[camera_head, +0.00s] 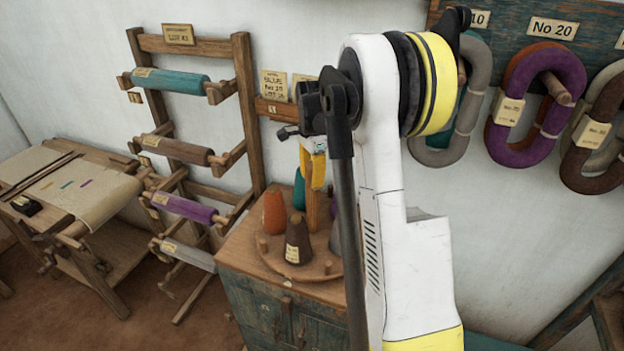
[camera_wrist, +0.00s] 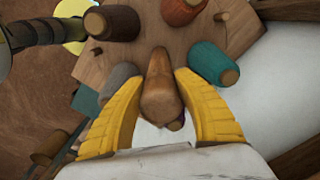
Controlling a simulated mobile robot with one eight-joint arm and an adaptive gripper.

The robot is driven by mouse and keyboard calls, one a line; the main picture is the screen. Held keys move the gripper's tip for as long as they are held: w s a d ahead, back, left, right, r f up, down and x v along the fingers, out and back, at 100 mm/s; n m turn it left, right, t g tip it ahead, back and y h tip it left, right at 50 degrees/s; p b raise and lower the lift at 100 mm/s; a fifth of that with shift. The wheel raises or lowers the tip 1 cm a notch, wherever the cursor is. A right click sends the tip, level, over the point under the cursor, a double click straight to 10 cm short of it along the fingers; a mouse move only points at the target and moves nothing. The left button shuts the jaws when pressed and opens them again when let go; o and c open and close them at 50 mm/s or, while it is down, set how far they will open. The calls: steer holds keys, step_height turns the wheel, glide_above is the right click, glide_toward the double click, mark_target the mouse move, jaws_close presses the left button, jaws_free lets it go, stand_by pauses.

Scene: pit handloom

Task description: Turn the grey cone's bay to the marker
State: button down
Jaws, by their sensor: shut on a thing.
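The round wooden turntable (camera_head: 322,268) sits on the cabinet top and bears several cones. My gripper (camera_head: 313,172) is above its middle, shut on the upright wooden post (camera_head: 312,212). In the wrist view the yellow fingers (camera_wrist: 160,76) clasp both sides of the post (camera_wrist: 159,98). I cannot clearly tell the marker.
The blue-green cabinet (camera_head: 262,305) carries the turntable. A rack (camera_head: 243,100) with several wound rollers stands to its left, and a table (camera_head: 110,190) with cloth is further left. Yarn hanks (camera_head: 505,125) hang on the wall at right. Floor is free in front of the rack.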

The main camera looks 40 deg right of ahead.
steer(key=shift+w+d+m+b, duration=0.1)
steer(key=shift+m+b, duration=0.75)
steer(key=shift+m, duration=6.25)
steer(key=c, duration=0.9)
jaws_free()
step_height(320, 180, up, 12)
